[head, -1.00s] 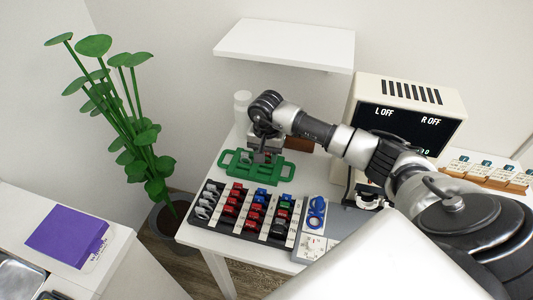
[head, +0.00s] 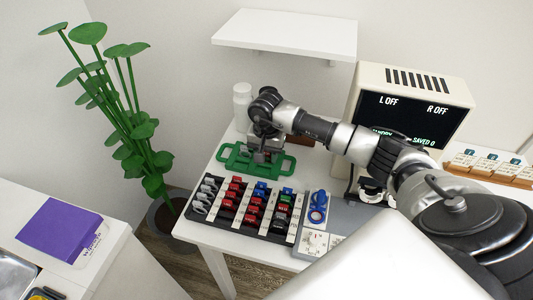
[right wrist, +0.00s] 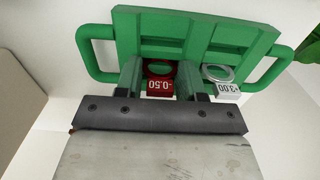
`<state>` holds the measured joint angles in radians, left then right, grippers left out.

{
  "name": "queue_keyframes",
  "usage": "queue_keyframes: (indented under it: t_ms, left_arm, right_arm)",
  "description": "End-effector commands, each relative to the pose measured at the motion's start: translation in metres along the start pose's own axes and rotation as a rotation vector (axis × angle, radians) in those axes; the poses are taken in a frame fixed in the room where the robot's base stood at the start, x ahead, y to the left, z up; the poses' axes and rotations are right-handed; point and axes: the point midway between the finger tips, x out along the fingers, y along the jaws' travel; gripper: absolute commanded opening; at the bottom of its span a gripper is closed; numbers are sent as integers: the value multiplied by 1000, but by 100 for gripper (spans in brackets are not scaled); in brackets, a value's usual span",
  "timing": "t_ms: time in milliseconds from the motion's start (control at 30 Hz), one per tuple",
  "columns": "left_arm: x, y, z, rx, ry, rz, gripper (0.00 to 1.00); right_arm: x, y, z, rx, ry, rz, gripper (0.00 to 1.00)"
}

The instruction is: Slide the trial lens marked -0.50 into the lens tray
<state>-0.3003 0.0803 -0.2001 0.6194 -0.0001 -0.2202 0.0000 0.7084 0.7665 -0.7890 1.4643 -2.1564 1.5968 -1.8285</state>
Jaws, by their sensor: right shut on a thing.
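The trial lens marked -0.50 (right wrist: 160,86) has a red tab and a dark red ring in the right wrist view. My right gripper (right wrist: 160,74) is shut on it, one finger on each side. The lens is at the green lens tray (right wrist: 180,22); I cannot tell whether it is fully seated. A lens marked +3.00 (right wrist: 227,90), with a pale tab, sits in the tray beside it. In the head view the right gripper (head: 264,153) is over the tray (head: 229,151) and hides the lens. My left gripper is not in view.
A rack of red, blue, black and grey lenses (head: 252,208) stands in front of the tray. Blue trial frames (head: 318,205) lie right of it. A monitor box (head: 415,105) stands behind the arm. A white jar (head: 242,100) is behind the tray; a shelf (head: 285,33) hangs above.

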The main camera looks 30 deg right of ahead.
Motion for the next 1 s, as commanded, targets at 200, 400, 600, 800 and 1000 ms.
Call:
queue_keyframes:
  t_ms: [200, 400, 600, 800, 1000]
  left_arm:
    - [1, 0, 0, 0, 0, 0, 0]
    - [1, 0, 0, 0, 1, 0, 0]
    - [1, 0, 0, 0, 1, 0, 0]
    - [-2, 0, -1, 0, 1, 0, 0]
    - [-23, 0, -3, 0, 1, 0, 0]
  right_arm:
    - [1, 0, 0, 0, 0, 0, 17]
    - [1, 0, 0, 0, 1, 0, 57]
    - [1, 0, 0, 0, 1, 0, 68]
    - [-4, 0, 0, 0, 1, 0, 68]
    - [-37, 0, -1, 1, 4, 1, 68]
